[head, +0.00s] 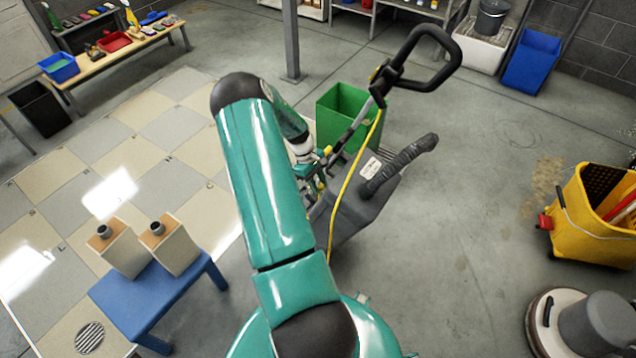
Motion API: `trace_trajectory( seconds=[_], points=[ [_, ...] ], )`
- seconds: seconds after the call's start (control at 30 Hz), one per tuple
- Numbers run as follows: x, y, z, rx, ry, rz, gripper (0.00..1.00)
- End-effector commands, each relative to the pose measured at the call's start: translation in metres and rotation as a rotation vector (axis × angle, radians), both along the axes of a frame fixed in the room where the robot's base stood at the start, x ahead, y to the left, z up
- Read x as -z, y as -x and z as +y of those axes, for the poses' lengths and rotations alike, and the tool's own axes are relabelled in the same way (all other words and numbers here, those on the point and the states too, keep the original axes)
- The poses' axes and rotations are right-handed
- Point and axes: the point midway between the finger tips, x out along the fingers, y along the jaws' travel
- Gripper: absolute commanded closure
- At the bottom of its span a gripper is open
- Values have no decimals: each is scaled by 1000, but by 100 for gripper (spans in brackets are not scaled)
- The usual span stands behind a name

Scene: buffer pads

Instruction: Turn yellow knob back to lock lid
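A grey floor machine (352,212) with a lidded tank stands in front of me, tilted, with a black loop handle (432,40) on a pole. A yellow cable (345,190) runs down from the handle along its body. A small yellow part (328,151) shows beside the end of my arm; I cannot tell whether it is the yellow knob. My gripper (316,178) is at the machine's left side, partly hidden behind my teal arm. Its fingers are too small and covered to tell open from shut, or whether they touch the knob.
A green bin (342,118) stands behind the machine. A blue stool (160,292) with two beige containers is at the lower left. A yellow mop bucket (595,215) and a round floor machine (580,322) are at the right. Floor between machine and bucket is clear.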

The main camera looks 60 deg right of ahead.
Motion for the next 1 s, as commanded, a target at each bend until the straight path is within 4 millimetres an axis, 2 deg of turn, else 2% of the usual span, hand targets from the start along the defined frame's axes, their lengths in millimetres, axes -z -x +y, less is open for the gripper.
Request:
trace_trajectory(
  seconds=[0.07, 0.47, 0.67, 1.0],
  points=[
    [0, 0, 0, 0, 0, 0, 92],
    [-1, -1, 1, 18, 55, 9, 92],
    [-1, -2, 3, 54, 163, 26, 92],
    [1, -4, 8, 154, 446, 72, 92]
  ],
)
